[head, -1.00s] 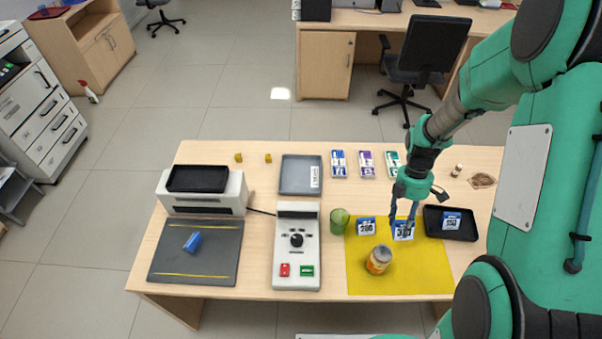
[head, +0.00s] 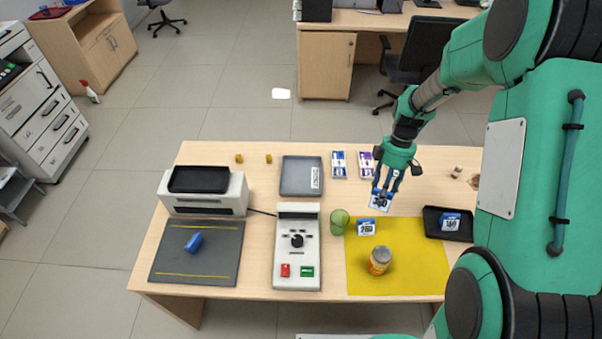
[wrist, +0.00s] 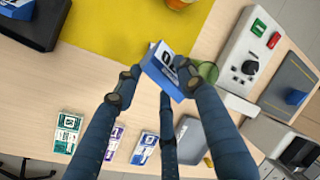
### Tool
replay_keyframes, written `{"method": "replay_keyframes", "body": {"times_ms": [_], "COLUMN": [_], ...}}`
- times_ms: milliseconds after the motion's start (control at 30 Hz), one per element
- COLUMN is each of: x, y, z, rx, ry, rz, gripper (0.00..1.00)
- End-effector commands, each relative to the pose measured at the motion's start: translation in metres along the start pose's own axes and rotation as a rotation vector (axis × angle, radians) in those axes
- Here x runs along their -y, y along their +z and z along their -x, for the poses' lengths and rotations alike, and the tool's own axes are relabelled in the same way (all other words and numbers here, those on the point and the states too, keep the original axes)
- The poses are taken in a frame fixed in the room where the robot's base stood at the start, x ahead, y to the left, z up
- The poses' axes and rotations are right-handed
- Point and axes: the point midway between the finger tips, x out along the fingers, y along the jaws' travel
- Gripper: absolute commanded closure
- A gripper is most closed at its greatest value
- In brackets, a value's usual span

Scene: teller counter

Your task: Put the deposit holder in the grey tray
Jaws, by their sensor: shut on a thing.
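My gripper (head: 383,190) is shut on a small blue holder with a white label (head: 380,202), held above the table behind the yellow mat. The held holder also shows tilted between the fingers in the wrist view (wrist: 168,70); its large dark lettering is partly covered and I cannot read it fully. The grey tray (head: 288,187) lies flat at the back middle of the table, left of my gripper. It holds nothing but a white label strip at its right side. The tray's edge also shows in the wrist view (wrist: 192,140), partly behind a finger.
Another blue holder (head: 366,227) stands on the yellow mat (head: 415,270) near a jar (head: 379,261) and a green cup (head: 339,222). A black tray (head: 432,232) at right holds a similar holder (head: 450,222). Banknote bundles (head: 339,165) lie between gripper and grey tray.

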Motion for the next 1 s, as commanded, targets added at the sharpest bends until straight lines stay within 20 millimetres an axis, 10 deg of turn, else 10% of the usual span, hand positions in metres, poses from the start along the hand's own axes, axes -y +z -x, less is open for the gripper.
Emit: {"method": "replay_keyframes", "body": {"times_ms": [700, 1000], "x": [-0.084, -0.095], "y": [-0.230, -0.291], "z": [0.026, 0.031], "rx": [-0.265, -0.330], "ry": [0.003, 0.003], "rz": [-0.870, -1.092], "gripper": [0.96, 0.96]}}
